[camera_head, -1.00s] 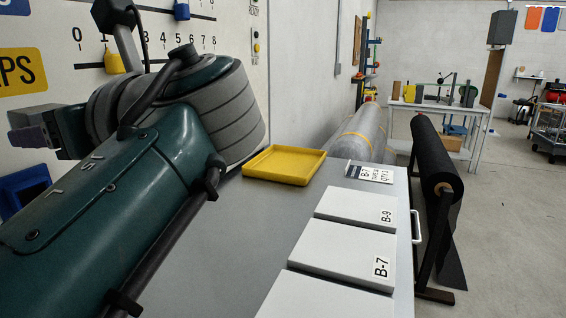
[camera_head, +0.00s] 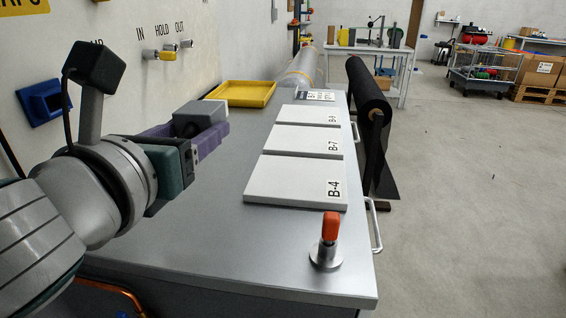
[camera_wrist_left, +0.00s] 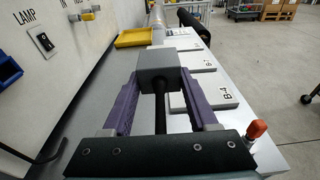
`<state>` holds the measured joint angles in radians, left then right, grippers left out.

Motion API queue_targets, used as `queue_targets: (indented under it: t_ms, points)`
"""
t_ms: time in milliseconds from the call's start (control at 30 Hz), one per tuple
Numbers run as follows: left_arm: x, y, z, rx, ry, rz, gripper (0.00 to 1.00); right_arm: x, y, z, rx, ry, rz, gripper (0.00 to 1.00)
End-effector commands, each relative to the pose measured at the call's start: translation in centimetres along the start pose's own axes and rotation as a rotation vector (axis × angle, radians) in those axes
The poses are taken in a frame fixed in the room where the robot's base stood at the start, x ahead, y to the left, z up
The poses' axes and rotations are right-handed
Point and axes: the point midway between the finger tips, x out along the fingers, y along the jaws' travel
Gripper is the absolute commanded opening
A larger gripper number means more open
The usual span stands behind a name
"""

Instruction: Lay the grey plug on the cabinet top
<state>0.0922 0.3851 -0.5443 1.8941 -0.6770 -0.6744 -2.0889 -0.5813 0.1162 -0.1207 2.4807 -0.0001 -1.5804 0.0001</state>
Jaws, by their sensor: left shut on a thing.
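The grey plug (camera_head: 205,112), a grey block with a black stem, is between the purple fingers of my left gripper (camera_head: 205,132). The gripper is shut on it and holds it above the left side of the cabinet top (camera_head: 215,230). In the left wrist view the plug (camera_wrist_left: 170,64) sits at the fingertips, its black stem pointing back toward the palm. The bare metal of the cabinet top lies beneath, and the plug looks clear of it. My right gripper is not in view.
White plates, among them B-7 (camera_head: 300,140) and B-4 (camera_head: 290,180), lie along the right of the top. A yellow tray (camera_head: 240,93) is at the far end. An orange-handled fitting (camera_head: 328,240) stands at the near right. The wall panel (camera_head: 60,60) borders the left.

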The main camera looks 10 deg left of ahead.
Motion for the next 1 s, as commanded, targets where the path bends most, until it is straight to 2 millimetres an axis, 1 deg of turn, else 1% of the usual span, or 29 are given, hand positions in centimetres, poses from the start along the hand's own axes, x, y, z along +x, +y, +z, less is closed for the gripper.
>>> queue_targets:
  t_ms: [33, 100, 233, 333, 400, 467, 667, 800, 867, 933, 1000]
  points:
    - [0.3, 0.0, -2.3, -0.002, 0.006, 0.004, 0.0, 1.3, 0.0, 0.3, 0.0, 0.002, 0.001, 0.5]
    - [0.7, 0.0, -4.5, -0.002, 0.007, 0.004, 0.0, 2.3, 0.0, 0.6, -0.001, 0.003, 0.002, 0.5]
    - [1.3, 0.1, -8.5, -0.002, 0.005, 0.005, 0.0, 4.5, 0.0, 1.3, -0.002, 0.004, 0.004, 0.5]
    - [1.7, 0.0, -10.9, -0.002, 0.003, 0.004, 0.0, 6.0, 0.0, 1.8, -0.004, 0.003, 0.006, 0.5]
    - [1.9, 0.1, -12.1, -0.002, 0.002, 0.005, 0.0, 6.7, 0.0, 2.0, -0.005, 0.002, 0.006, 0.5]
    - [2.0, 0.0, -12.8, -0.002, 0.002, 0.004, 0.0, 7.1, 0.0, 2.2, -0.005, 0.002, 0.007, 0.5]
    - [2.2, 0.1, -13.9, -0.001, 0.001, 0.005, 0.0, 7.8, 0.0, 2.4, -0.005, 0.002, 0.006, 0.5]
    - [2.6, 0.1, -16.4, -0.002, 0.002, 0.006, 0.0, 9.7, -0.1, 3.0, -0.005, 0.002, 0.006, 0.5]
    - [2.8, 0.1, -17.3, -0.003, 0.002, 0.005, 0.0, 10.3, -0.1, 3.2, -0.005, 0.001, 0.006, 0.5]
    - [2.8, 0.1, -17.6, 0.0, 0.001, 0.005, 0.0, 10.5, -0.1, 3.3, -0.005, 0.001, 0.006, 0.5]
    - [2.8, 0.1, -17.4, 0.0, 0.0, 0.004, 0.0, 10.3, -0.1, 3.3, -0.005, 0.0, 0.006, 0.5]
